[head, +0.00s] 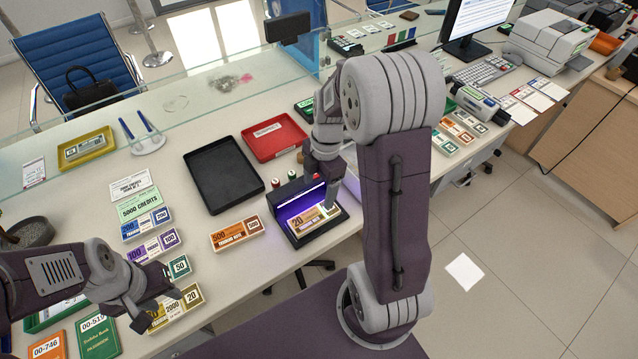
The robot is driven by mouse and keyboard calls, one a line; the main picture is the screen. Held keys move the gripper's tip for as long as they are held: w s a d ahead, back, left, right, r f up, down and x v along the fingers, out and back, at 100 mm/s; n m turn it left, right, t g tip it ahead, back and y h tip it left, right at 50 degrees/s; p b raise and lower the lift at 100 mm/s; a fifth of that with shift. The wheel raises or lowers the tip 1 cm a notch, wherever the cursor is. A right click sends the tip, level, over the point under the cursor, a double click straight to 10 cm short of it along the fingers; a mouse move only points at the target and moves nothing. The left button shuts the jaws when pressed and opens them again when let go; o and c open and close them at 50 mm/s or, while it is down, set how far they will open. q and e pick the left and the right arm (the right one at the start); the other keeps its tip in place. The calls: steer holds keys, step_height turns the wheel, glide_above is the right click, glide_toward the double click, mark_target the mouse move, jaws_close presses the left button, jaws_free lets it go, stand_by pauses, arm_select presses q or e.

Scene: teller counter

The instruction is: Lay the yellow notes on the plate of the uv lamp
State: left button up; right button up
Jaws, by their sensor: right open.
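A banded bundle of yellow notes (313,220) marked 20 lies on the plate of the uv lamp (293,238), under its violet glow. The lamp is a black unit with a lit hood at its back. My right gripper (333,203) is open just above the right end of this bundle; my own arm hides part of it, so I cannot tell whether it touches. More yellow notes (178,308) marked 20 lie at the counter's front left. My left gripper (158,300) is beside them, its fingers apart, with nothing seen held between them.
Orange notes (237,232) lie left of the lamp. A black tray (222,178) and a red tray (273,137) are behind. Purple notes (153,245), blue notes (146,223) and green notes (179,267) lie at left. A glass screen (205,104) runs along the back.

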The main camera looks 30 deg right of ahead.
steer(key=s+a+m, duration=0.3)
steer(key=s+m, duration=0.1)
steer(key=m, duration=0.5)
steer(key=s+a+m+t+h, duration=0.1)
steer(key=s+a+m, duration=0.2)
steer(key=m, duration=0.7)
steer(key=shift+s+a+f, duration=0.15)
steer(key=shift+s+f, duration=0.2)
steer(key=shift+s, duration=0.4)
